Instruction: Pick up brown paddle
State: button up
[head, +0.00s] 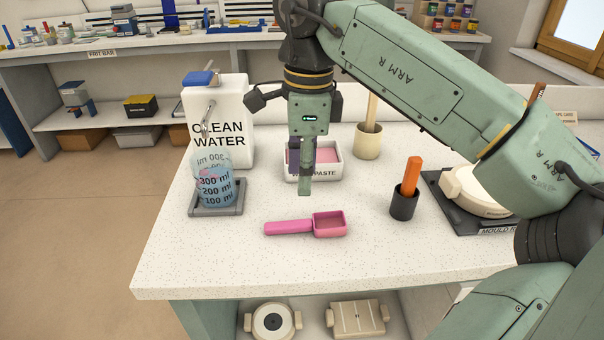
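No thing in view is plainly a brown paddle. A tan flat stick (372,110) stands upright in a beige pot (368,145) at the back of the table; its lower end is hidden. A brown flat piece (538,92) shows upright behind my arm at the right, mostly hidden; I cannot tell which is the paddle. My gripper (304,188) points down in front of the white paste tray (316,174), left of the beige pot. Its fingers are seen edge-on, so their opening does not show. I see nothing held.
A pink scoop (290,227) lies in front of my gripper. A black cup (404,205) holds an orange-handled tool (411,176). A clean water jug (218,120) and measuring beaker (214,185) stand left. A round mould (475,193) is right. The front table is clear.

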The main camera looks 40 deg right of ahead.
aim_at(372, 102)
jog(key=z, duration=1.35)
